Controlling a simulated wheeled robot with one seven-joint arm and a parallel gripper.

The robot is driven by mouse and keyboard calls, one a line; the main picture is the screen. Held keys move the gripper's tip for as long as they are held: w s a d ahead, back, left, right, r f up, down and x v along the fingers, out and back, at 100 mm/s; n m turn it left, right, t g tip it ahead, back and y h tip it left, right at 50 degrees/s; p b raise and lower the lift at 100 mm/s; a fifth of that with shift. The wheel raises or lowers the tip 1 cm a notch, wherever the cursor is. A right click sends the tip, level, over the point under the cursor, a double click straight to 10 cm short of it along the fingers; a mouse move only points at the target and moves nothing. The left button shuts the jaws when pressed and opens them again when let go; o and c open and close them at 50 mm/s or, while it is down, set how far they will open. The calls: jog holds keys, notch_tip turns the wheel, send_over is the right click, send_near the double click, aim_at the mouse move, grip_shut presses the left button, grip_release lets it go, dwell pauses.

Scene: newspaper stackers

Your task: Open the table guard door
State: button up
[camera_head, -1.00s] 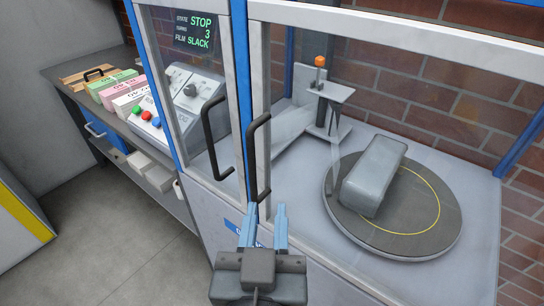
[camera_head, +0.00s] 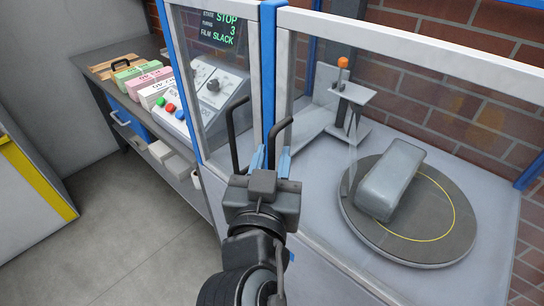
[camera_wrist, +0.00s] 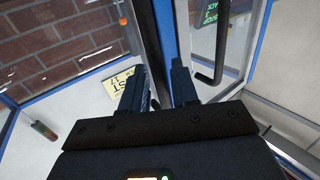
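The table guard is a grey-framed glazed enclosure with blue posts. Its right door (camera_head: 400,32) carries a black bar handle (camera_head: 279,128). A second black handle (camera_head: 232,130) is on the glazed panel to its left and shows in the wrist view (camera_wrist: 215,62). My gripper (camera_head: 271,158) is at the lower part of the right door's handle. In the wrist view its two dark fingers (camera_wrist: 160,85) stand apart, with a dark upright bar running between them. The gripper looks open; its body hides the handle's lower end, so contact is unclear. The right door looks closed.
Behind the glass, a grey block (camera_head: 392,180) lies on a round turntable (camera_head: 432,248). A control panel (camera_head: 215,90) with coloured buttons and a bench with coloured stacks (camera_head: 140,80) stand left. The floor (camera_head: 120,240) in front is clear.

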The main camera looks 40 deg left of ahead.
jog(key=shift+c, duration=0.2)
grip_shut()
dwell(0.3)
